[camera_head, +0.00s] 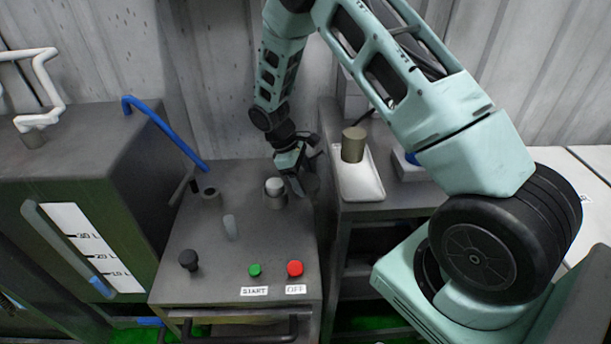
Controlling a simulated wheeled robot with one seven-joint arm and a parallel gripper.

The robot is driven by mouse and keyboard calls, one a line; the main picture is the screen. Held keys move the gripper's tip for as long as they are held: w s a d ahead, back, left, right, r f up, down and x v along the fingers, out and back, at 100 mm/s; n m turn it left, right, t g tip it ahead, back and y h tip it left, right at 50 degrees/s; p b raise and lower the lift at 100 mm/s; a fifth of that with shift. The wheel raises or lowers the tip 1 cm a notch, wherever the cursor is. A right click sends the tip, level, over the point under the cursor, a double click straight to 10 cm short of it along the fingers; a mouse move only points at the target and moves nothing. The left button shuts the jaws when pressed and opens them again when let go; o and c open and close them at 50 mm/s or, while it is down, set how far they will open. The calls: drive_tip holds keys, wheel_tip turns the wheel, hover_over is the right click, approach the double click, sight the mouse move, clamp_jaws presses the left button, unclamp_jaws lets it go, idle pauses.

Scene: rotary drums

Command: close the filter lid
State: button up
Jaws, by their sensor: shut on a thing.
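The filter (274,198) is a short grey cylinder with a pale round top, standing on the dark machine top. My gripper (303,181) is just right of it, low over the machine's right edge. Its fingers are shut on a dark piece, which looks like the filter lid (311,185), beside the cylinder and not over it. The pale top of the filter is uncovered. My gripper and the dark piece overlap in this view, so the exact grip and any hinge are hidden.
The machine top (190,240) carries a black knob (188,260), green START button (255,270), red OFF button (295,268), a small grey lever (230,227) and an open pipe stub (211,198). A blue pipe (165,130) runs left. A white tray with a brown cylinder (353,145) stands right.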

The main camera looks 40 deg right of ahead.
drive_tip(key=w+a+m+y, duration=0.1)
drive_tip(key=w+m, duration=0.1)
drive_tip(key=m, duration=0.1)
drive_tip(key=w+a+m+y, duration=0.1)
drive_tip(key=a+m, duration=0.1)
drive_tip(key=m, duration=0.1)
drive_tip(key=w+a+m+g+y, duration=0.1)
drive_tip(key=w+a+m, duration=0.1)
drive_tip(key=shift+w+a+m, duration=0.25)
drive_tip(key=shift+w+m, duration=0.05)
drive_tip(key=shift+m, duration=0.1)
drive_tip(key=shift+w+a+r+m+y, duration=0.1)
drive_tip(key=shift+w+a+m+y, duration=0.1)
drive_tip(key=shift+w+m+y, duration=0.6)
drive_tip(key=shift+w+m, duration=0.1)
drive_tip(key=shift+m, duration=0.2)
drive_tip(key=o, duration=1.4)
drive_tip(key=shift+d, duration=0.15)
drive_tip(key=shift+d, duration=0.15)
